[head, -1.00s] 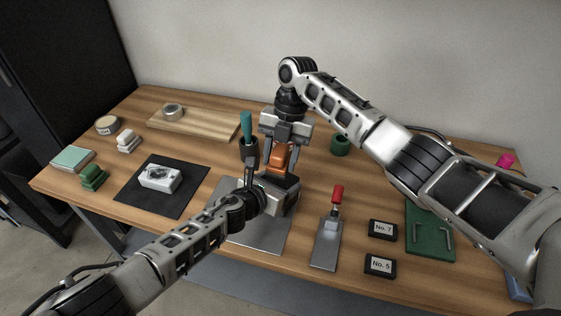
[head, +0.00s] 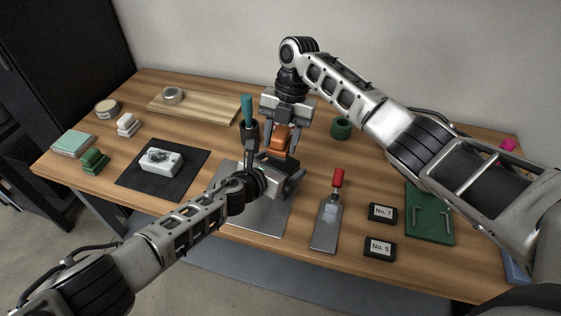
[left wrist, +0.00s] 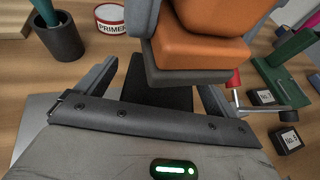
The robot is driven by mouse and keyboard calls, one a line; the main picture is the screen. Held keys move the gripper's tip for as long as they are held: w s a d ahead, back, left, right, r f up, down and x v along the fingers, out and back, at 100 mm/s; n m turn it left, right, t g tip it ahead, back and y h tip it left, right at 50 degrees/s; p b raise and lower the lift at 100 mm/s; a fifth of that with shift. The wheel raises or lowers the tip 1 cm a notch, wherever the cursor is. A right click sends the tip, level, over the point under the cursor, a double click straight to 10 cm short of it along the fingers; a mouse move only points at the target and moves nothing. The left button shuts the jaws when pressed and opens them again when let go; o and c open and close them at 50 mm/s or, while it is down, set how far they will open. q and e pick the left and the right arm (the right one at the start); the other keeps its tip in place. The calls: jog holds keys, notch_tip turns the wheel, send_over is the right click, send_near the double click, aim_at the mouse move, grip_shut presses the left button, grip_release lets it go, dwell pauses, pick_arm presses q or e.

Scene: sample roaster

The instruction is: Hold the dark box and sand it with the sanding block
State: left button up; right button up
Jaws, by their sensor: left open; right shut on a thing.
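The orange sanding block (head: 279,138) with a grey underside is held in my right gripper (head: 281,142), which reaches down from above over the middle of the bench. The block is large in the left wrist view (left wrist: 195,45). My left gripper (head: 285,180) is open just below and in front of it. A dark box (left wrist: 157,93) shows between the left fingers in the left wrist view, below the sanding block. Most of the box is hidden by the gripper and block, and I cannot tell whether the block touches it.
A grey plate (head: 247,220) lies below my left gripper. A dark cup (head: 248,136) with a teal-handled tool stands close behind it. A primer tin (left wrist: 110,20) stands behind.

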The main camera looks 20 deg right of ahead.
pick_arm(q)
jog(key=shift+s+a+r, duration=0.15)
jog(key=shift+a+r, duration=0.25)
jog(key=shift+a, duration=0.1)
jog(key=v, duration=1)
jog(key=shift+s, duration=0.4)
